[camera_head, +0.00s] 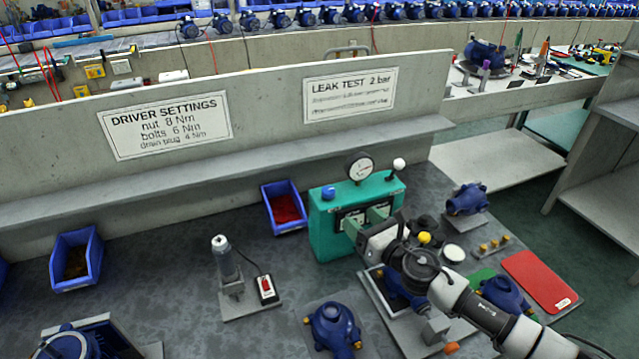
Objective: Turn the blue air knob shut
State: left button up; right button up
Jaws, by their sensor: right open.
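The blue air knob (328,192) sits on the top left of the green leak test box (327,232). The box also carries a round gauge (359,167) and a lever with a white ball (399,164). My right gripper (364,221) reaches in from the lower right and is open in front of the box's front panel, below and to the right of the knob. The knob is in plain view and apart from the fingers. The gripper and wrist hide part of the box's front. My left gripper is not in view.
Blue bins (285,213) stand left of the box. A driver stand (228,270) with a red switch is on the bench. Blue pump bodies (334,328) lie in front and to the right, near a red mat (540,281). A concrete wall (262,112) with signs rises behind.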

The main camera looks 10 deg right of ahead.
aim_at(333, 194)
jog(key=shift+n, duration=0.8)
jog(key=x, duration=0.9)
jog(key=shift+w+a+r, duration=0.2)
jog(key=shift+w, duration=0.05)
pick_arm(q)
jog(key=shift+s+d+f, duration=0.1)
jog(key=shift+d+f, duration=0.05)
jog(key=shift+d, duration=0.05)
pick_arm(e)
jog(key=shift+w+a, duration=0.2)
jog(key=shift+w, duration=0.3)
jog(key=c, duration=0.9)
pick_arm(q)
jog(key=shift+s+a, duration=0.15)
pick_arm(e)
jog(key=shift+r, duration=0.1)
